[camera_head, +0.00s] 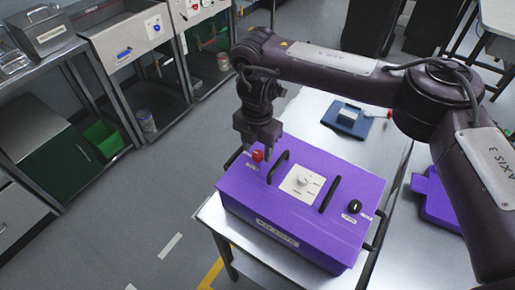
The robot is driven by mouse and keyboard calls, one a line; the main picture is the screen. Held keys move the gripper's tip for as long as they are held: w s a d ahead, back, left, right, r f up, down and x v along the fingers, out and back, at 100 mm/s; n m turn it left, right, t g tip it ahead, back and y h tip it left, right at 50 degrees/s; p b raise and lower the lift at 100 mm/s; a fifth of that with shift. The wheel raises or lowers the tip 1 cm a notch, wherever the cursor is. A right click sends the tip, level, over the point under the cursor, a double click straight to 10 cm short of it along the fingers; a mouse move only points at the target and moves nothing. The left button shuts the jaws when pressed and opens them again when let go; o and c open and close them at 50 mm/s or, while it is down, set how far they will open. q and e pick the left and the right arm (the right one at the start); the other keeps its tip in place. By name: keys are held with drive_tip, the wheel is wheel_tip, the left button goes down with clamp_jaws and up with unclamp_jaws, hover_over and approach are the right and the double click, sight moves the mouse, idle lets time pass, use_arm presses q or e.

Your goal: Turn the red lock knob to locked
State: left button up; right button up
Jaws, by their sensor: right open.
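The red knob (257,156) stands on the top face of a purple housing (295,235), near its far left corner, with a small label beside it. The knob's pointer direction is too small to read. My right gripper (268,154) points down just above and beside the red knob; it is open. I cannot tell whether a finger touches the knob. A white dial plate (301,182) with a pale knob and a black knob (354,206) sit farther right on the same top. My left gripper is not in view.
Black handles (278,168) rise from the housing's top near the red knob and dial. The housing stands on a metal table (310,112), with a blue tray (346,118) behind. A purple part (438,203) lies at right. Cabinets with control panels (127,42) stand at left.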

sight(257, 154)
wheel_tip(257, 154, up, 7)
drive_tip(key=shift+f, duration=0.1)
idle(0.3)
idle(0.4)
